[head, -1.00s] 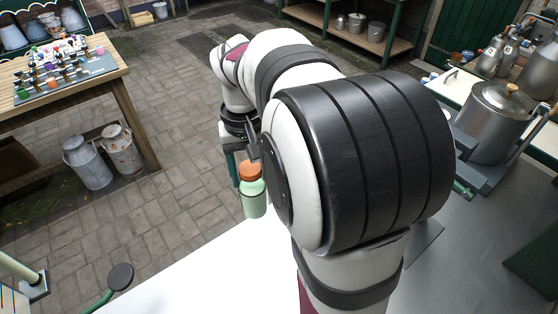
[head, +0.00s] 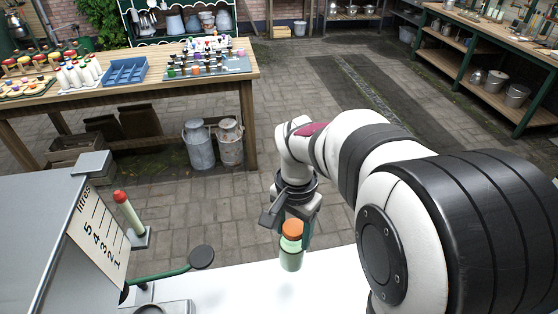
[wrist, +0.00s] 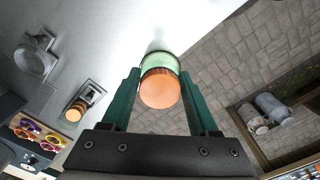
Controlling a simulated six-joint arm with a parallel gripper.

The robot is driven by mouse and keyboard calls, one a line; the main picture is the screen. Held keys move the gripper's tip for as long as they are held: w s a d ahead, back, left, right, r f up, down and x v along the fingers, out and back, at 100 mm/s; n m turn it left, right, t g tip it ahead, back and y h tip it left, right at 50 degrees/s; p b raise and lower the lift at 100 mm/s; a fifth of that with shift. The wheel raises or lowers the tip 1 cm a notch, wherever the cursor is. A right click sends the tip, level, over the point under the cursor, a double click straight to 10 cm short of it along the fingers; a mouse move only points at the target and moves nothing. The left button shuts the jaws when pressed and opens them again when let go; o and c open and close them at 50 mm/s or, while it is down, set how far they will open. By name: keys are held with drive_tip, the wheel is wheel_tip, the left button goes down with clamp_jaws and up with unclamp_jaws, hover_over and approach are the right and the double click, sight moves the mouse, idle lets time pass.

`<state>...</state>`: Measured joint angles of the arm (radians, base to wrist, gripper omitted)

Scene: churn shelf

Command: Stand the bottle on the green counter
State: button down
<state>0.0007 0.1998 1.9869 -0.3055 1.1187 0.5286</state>
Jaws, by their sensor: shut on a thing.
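The bottle is pale green with an orange cap; it shows in the head view (head: 291,258) and in the wrist view (wrist: 157,62). My gripper (head: 292,238) is shut on it near the cap, with one green finger on each side in the wrist view (wrist: 160,74). The bottle hangs nearly upright, cap up, at the far edge of a white worktop (head: 250,290). I cannot tell the gap beneath it. I cannot pick out a green-topped counter for certain.
A green arm with a dark round disc (head: 201,257) stands left of the bottle. Beside it are a red-tipped post (head: 128,212) and a grey box with a litre scale (head: 98,232). A wooden table (head: 150,88) with small bottles and milk cans (head: 199,146) stand beyond the paved floor.

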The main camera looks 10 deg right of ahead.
sight(292, 254)
drive_tip(key=shift+s+f+m, duration=0.25)
drive_tip(key=shift+f+m, duration=0.55)
drive_tip(key=shift+f, duration=2.15)
drive_tip(key=shift+f, duration=0.5)
drive_tip(key=shift+f, duration=0.6)
